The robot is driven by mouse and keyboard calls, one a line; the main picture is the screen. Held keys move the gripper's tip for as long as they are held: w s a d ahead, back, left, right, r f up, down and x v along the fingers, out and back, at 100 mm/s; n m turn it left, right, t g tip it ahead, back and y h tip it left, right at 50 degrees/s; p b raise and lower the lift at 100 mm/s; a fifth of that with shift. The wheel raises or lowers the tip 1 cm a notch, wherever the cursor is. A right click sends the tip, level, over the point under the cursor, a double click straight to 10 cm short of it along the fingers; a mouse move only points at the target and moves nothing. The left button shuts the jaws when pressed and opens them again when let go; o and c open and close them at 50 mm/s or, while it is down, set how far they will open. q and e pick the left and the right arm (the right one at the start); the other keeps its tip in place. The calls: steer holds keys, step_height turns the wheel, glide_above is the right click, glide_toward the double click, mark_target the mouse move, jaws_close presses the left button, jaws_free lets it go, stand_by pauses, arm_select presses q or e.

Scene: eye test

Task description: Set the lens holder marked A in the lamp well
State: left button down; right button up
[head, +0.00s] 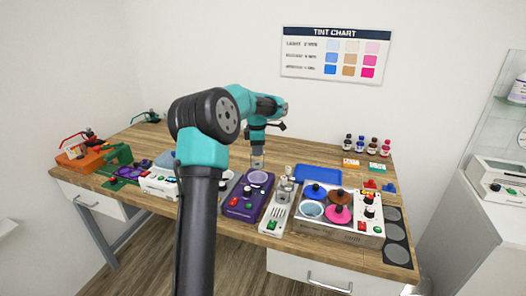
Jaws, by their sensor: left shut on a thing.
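My left gripper (258,157) points down over the purple unit (240,207) near the middle of the table. It is shut on a small pale thing at its tips, most likely the lens holder; its marking is too small to read. The purple unit has a round lilac opening (258,178) in its top, most likely the lamp well, right below the gripper. I cannot tell whether the held thing touches the unit. My right gripper is not in view.
A narrow white unit (279,213) with a metal fitting stands close right of the purple unit. Beyond it is a tinting unit (354,226) with coloured lids. A blue tray (317,174) and several bottles stand behind. My arm hides part of the table's left half.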

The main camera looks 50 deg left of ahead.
mark_target(257, 165)
arm_select(q)
steer(key=shift+f, duration=0.15)
steer(key=shift+f, duration=4.95)
steer(key=shift+f, duration=0.25)
steer(key=c, duration=0.5)
jaws_free()
steer(key=shift+r, duration=3)
